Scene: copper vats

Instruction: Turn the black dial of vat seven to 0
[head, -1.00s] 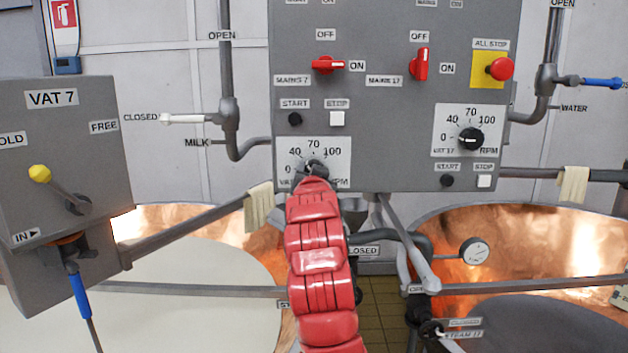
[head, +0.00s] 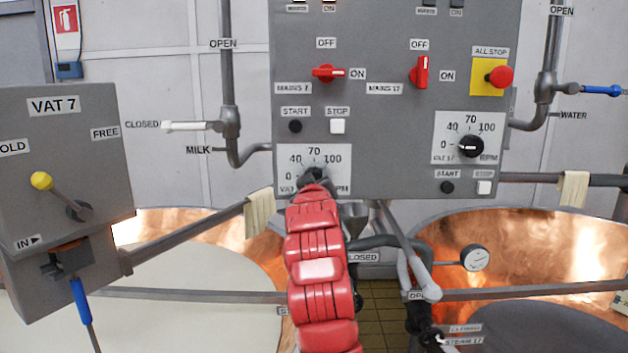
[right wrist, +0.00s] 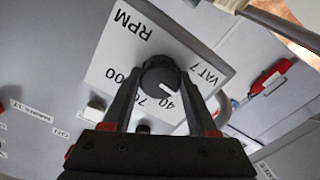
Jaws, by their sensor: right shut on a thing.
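The black dial of vat seven sits on a white scale plate (head: 335,160) at the lower left of the grey panel; the plate reads 0, 40, 70, 100 and RPM. My red right arm covers most of the dial in the head view. In the right wrist view my right gripper (right wrist: 163,85) has its two fingers on either side of the black dial (right wrist: 158,75), shut on it. The 0 is hidden there, apparently by a finger. My left gripper is not in view.
A similar dial (head: 471,146) for vat 17 is to the right. Red switches (head: 328,73), START and STOP buttons and a red ALL STOP button (head: 500,76) are on the same panel. A grey VAT 7 box (head: 65,190) stands left; pipes and copper vats lie below.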

